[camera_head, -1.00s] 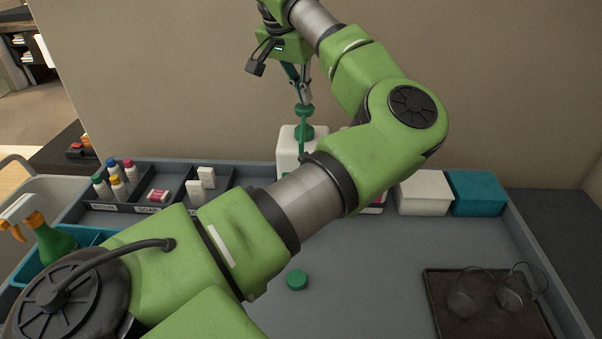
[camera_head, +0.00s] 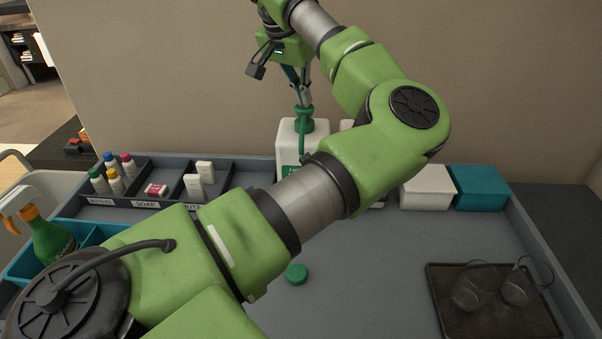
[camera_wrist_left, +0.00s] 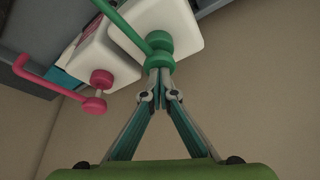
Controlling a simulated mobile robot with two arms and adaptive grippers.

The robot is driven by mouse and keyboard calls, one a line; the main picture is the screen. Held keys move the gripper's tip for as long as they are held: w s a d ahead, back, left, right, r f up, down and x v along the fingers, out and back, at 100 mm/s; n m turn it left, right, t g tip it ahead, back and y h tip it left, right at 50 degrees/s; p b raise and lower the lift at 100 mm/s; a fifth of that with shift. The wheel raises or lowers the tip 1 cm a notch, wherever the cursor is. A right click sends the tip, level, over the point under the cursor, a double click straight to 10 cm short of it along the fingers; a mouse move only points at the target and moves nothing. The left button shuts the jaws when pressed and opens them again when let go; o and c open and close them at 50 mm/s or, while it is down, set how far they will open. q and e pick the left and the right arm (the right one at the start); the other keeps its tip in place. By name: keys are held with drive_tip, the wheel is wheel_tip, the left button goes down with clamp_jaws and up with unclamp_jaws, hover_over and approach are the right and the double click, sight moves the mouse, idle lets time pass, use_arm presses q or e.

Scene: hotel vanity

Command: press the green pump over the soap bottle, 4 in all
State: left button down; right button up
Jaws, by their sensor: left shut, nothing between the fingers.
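The white soap bottle (camera_head: 287,148) stands upright at the back of the counter, partly hidden by my left arm. Its green pump (camera_head: 304,114) sits on top, with the head low, close to the collar, and the spout hanging toward the front. My left gripper (camera_head: 305,101) is shut and empty, pointing down with its fingertips against the top of the pump head. In the left wrist view, the closed fingertips (camera_wrist_left: 159,78) meet the green pump (camera_wrist_left: 158,45), with the white bottle (camera_wrist_left: 180,18) beyond it. My right gripper is out of view.
A second white bottle with a pink pump (camera_wrist_left: 101,80) stands beside the soap bottle. A loose green cap (camera_head: 297,274) lies on the counter. A dark tray (camera_head: 440,310) with glasses is at the right front. A divided organizer (camera_head: 175,178) and a spray bottle (camera_head: 50,240) are at left.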

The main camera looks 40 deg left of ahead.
use_arm(q)
drive_tip(key=shift+r+p, duration=1.35)
drive_tip(key=shift+r, duration=0.5)
drive_tip(key=shift+f, duration=0.1)
